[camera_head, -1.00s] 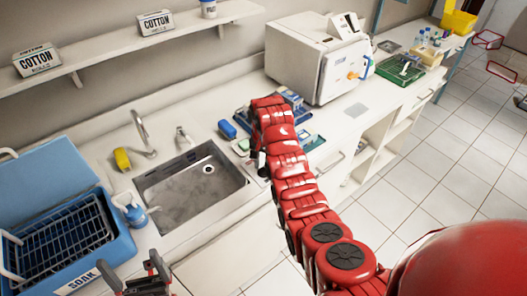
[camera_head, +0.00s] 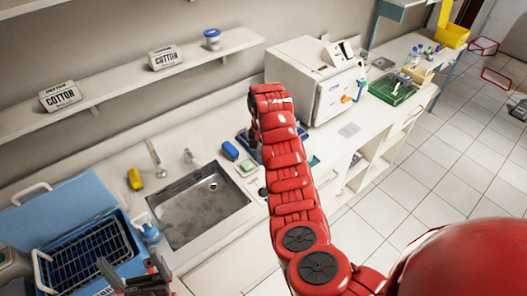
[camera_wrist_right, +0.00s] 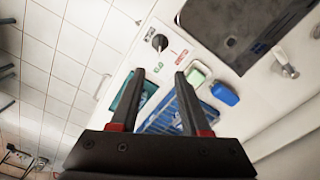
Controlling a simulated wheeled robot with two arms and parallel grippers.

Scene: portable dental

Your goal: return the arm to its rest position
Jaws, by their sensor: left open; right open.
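My right arm, red and jointed, reaches over the counter between the sink and the white box-shaped machine in the head view. Its gripper is hidden there behind the arm. In the right wrist view my right gripper (camera_wrist_right: 158,98) is open, with nothing between its fingers. It is above a blue rack (camera_wrist_right: 165,118) and a teal tray (camera_wrist_right: 122,98), and I see no contact. My left gripper (camera_head: 130,272) is open and empty at the bottom left of the head view, in front of the blue soak tub (camera_head: 135,262).
The sink (camera_head: 200,208) lies left of my right arm. The white machine (camera_head: 305,72) stands close behind the arm. A blue block (camera_head: 229,150) and a green-and-white sponge (camera_head: 246,168) lie beside the arm. A green tray (camera_head: 392,90) is farther right.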

